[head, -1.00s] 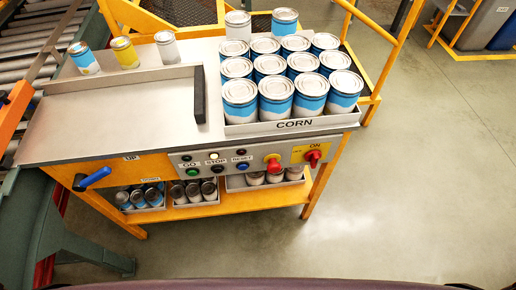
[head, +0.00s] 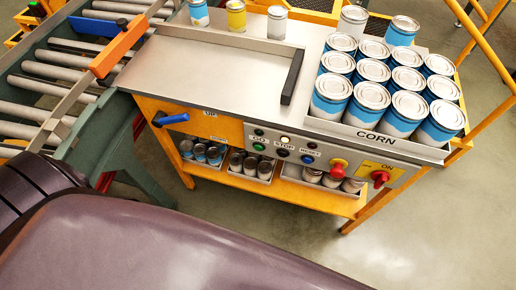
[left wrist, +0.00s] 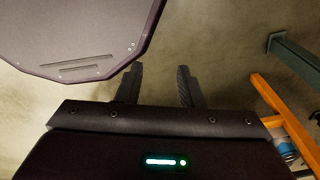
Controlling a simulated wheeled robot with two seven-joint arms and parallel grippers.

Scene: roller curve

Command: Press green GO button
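The green GO button (head: 259,146) is on the front control panel (head: 345,166) of the orange workbench. It sits below the GO label and a small dark green lamp (head: 259,132). Beside it to the right are the black STOP button (head: 283,152) and the blue RESET button (head: 307,159). My left gripper (left wrist: 158,80) shows in the left wrist view with its two dark fingers apart and nothing between them. It is over the floor, away from the panel, and the button does not show in that view. My right gripper is in neither view.
A red knob (head: 338,169) and a red ON switch (head: 380,178) are farther right on the panel. A blue-handled lever (head: 172,118) sticks out at left. A tray marked CORN (head: 375,138) holds several cans.

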